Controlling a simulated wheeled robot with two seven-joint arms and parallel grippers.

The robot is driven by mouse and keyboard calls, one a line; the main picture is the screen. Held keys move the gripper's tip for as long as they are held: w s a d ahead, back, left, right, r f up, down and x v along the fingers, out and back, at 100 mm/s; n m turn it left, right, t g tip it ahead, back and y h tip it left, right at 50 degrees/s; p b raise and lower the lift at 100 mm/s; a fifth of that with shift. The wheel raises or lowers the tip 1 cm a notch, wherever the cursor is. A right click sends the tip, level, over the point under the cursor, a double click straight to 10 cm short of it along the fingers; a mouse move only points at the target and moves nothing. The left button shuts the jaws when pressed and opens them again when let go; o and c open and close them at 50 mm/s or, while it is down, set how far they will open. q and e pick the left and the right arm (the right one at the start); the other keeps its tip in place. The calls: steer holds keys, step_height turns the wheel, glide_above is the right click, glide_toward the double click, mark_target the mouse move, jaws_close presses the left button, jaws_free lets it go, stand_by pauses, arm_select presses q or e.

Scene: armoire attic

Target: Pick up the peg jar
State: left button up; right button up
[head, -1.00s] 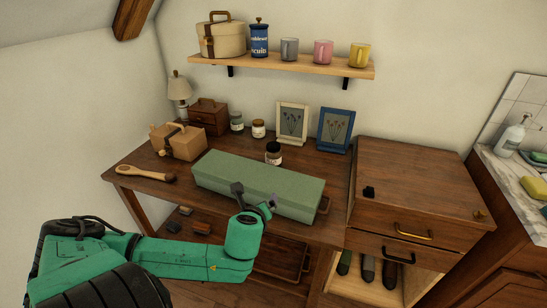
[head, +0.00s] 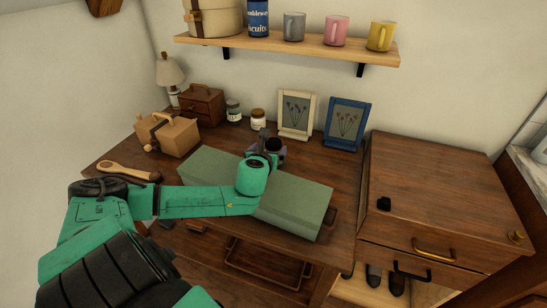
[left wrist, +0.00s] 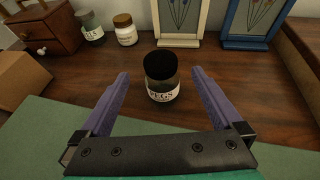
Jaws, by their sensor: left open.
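The peg jar (left wrist: 162,78) is a small dark-lidded glass jar with a white label reading "PEGS". It stands upright on the wooden desk, just behind the long green box. In the left wrist view it is ahead of and between the two fingers of my left gripper (left wrist: 160,84), which is open and empty. In the head view my left gripper (head: 266,145) reaches over the green box (head: 300,205), and the jar's dark top (head: 274,145) shows beside it, partly hidden. My right gripper is not in view.
Two other jars (head: 258,120) (head: 233,109) stand farther back. A cream frame (head: 297,115) and a blue frame (head: 346,124) stand behind the peg jar. A cardboard box (head: 168,136) and brush (head: 125,171) lie left. A shelf (head: 300,47) hangs above.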

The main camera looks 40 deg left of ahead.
mark_target(274, 142)
arm_select(q)
steer(key=x, duration=0.7)
steer(key=shift+w, duration=0.1)
steer(key=shift+w+a+f, duration=0.15)
steer(key=shift+w+f, duration=0.05)
steer(key=shift+w, duration=0.1)
steer(key=c, duration=0.5)
steer(key=shift+r, duration=0.1)
jaws_close()
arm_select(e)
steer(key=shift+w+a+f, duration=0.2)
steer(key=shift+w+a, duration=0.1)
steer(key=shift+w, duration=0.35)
